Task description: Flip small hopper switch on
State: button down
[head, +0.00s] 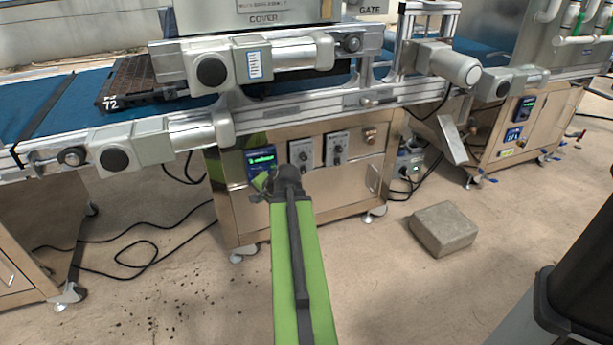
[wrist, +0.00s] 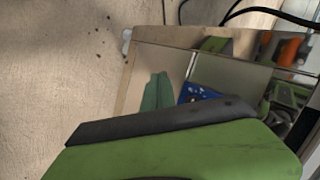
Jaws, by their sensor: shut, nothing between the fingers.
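My green and dark arm reaches up to the front of the steel cabinet (head: 255,215). My gripper (head: 262,182) is at its far end, just below the lit blue display (head: 261,160), largely hidden behind the dark wrist. It looks shut and holds nothing visible. Two grey control boxes with dark knobs, a left one (head: 302,153) and a right one (head: 336,148), are to the right of the display. Their labels are too small to read, so I cannot tell which part is the small hopper switch. In the wrist view the steel cabinet (wrist: 150,65) shows tilted, with reflections.
The conveyor (head: 60,95) with a dark tray (head: 128,82) runs above the cabinet, with motors overhanging its front. A grey block (head: 443,228) lies on the floor at right. Black cables (head: 150,250) lie at left.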

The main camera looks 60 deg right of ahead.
jog(key=s+d+r+m+h, duration=0.1)
jog(key=s+d+m+h, duration=0.1)
jog(key=s+d, duration=0.5)
jog(key=s+d+r+m+h, duration=0.2)
jog(key=s+d+m, duration=0.3)
jog(key=s+d, duration=0.2)
jog(key=shift+d+r+t, duration=0.25)
jog(key=shift+d+t, duration=0.05)
jog(key=shift+d, duration=0.8)
jog(key=shift+s, duration=0.1)
jog(key=b, duration=0.7)
send_near(303, 169)
jog(key=s+f+x, duration=0.1)
jog(key=x, duration=0.6)
jog(key=shift+a+f, duration=0.15)
jog(key=shift+f, duration=0.1)
jog(key=shift+w, duration=0.1)
